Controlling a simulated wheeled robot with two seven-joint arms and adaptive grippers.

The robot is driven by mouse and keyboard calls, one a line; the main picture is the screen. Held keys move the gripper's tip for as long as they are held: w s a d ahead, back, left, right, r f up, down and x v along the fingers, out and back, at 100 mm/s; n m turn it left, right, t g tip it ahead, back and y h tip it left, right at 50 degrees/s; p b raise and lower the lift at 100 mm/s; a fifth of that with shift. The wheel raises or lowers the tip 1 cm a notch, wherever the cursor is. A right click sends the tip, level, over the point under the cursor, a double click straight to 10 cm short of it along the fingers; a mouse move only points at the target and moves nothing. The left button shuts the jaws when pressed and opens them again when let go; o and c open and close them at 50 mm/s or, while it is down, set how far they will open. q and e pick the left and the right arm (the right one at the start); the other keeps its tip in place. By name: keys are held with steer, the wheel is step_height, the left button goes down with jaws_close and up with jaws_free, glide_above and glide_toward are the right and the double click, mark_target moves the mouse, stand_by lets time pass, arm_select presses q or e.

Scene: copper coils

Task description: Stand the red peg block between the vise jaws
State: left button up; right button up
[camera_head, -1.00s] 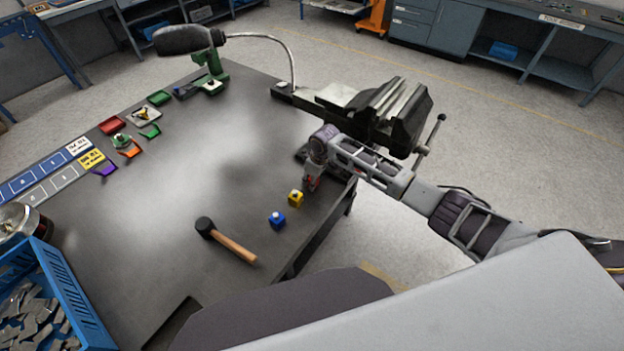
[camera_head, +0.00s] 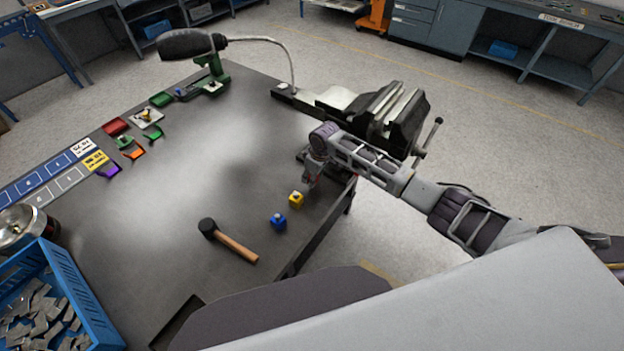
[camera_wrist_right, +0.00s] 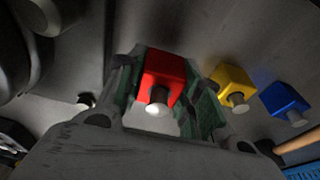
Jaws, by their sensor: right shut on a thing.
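The red peg block (camera_wrist_right: 163,68) sits between the fingers of my right gripper (camera_wrist_right: 158,100) in the right wrist view, its pale peg pointing toward the camera. My right gripper is shut on it. In the head view the right gripper (camera_head: 313,180) is low over the table's right edge, and only a trace of red shows there. I cannot tell whether the block touches the table. The vise (camera_head: 385,112) is at the table's far right corner, beyond the gripper, with a gap between its jaws. My left gripper is not in view.
A yellow peg block (camera_head: 296,199) and a blue peg block (camera_head: 278,221) stand close to the right gripper. A hammer (camera_head: 230,242) lies nearer. A lamp (camera_head: 190,43) arches behind. A blue crate (camera_head: 75,290) is at the left. The table's middle (camera_head: 190,170) is clear.

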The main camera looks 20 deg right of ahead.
steer(key=shift+r+p, duration=0.85)
steer(key=shift+r, duration=0.25)
stand_by(0.9)
